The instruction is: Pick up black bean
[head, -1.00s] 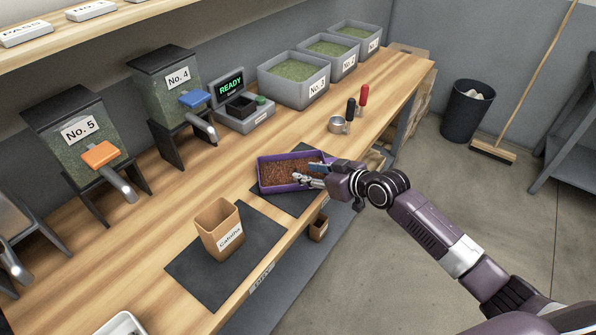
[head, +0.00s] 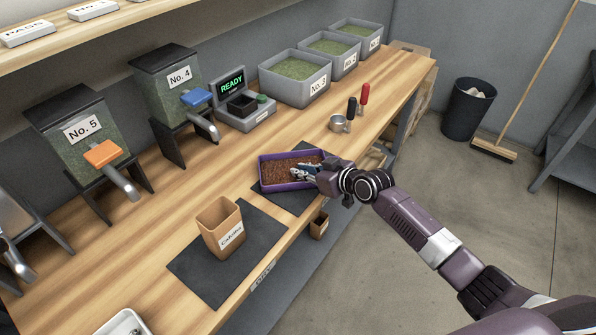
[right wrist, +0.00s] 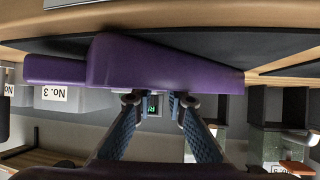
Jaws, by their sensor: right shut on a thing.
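A purple tray (head: 261,175) full of brown beans (head: 280,170) lies on a dark mat at the bench's front edge. My right gripper (head: 304,172) reaches in over the tray's right end, low at the beans. My left gripper is not in view.
A brown Catuba-like labelled cup (head: 216,235) stands on another dark mat (head: 205,280). A scale reading READY (head: 243,115), hoppers No. 4 (head: 168,95) and No. 5 (head: 80,140), and a metal scoop (head: 338,124) stand farther back. Bare wood lies behind the tray.

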